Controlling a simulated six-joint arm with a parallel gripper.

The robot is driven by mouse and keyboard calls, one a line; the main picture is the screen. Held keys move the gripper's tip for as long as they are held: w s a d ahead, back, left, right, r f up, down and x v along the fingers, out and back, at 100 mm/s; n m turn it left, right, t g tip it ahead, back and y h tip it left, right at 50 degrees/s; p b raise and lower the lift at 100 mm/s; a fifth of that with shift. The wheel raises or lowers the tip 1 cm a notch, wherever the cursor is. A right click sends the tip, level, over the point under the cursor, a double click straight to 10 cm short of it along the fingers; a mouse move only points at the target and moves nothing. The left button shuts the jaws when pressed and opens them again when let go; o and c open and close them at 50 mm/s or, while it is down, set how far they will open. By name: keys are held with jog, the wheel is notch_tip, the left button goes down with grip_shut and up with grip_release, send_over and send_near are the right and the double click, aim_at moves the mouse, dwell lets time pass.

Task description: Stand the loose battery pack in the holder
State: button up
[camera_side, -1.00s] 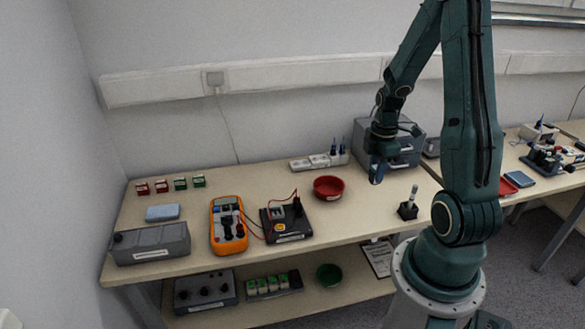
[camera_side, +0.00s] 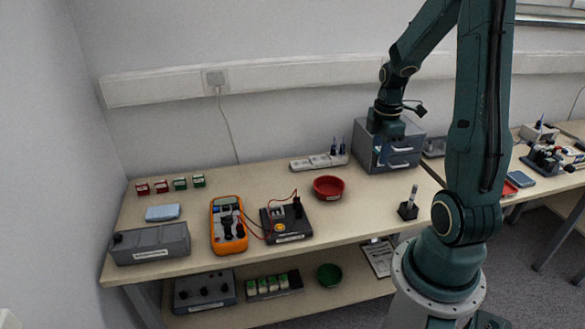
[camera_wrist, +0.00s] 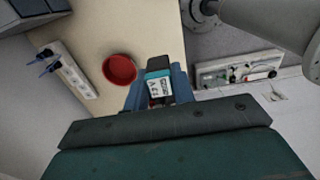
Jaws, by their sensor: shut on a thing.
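In the side view the pack cannot be told apart from the fingers. I cannot tell for sure which thing is the holder; a dark rack (camera_side: 273,286) with several green-and-white blocks stands on the lower shelf.
A small black stand (camera_side: 408,210) holds an upright pale stick. An orange meter (camera_side: 228,226) stands further left.

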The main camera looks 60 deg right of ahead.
jog(key=shift+w+f, duration=0.15)
jog(key=shift+w, duration=0.45)
jog(key=w+a+f, duration=0.5)
jog(key=w+a, duration=0.2)
jog(key=w, duration=0.4)
jog(key=w+a+f, duration=0.4)
jog(key=w+a, duration=0.3)
jog(key=w, duration=0.4)
jog(key=shift+w+a+f, duration=0.3)
jog(key=shift+a+f, duration=0.05)
jog(key=shift+f, duration=0.05)
jog(key=shift+f, duration=0.1)
jog(key=shift+f, duration=2.25)
jog(key=shift+f, duration=1.35)
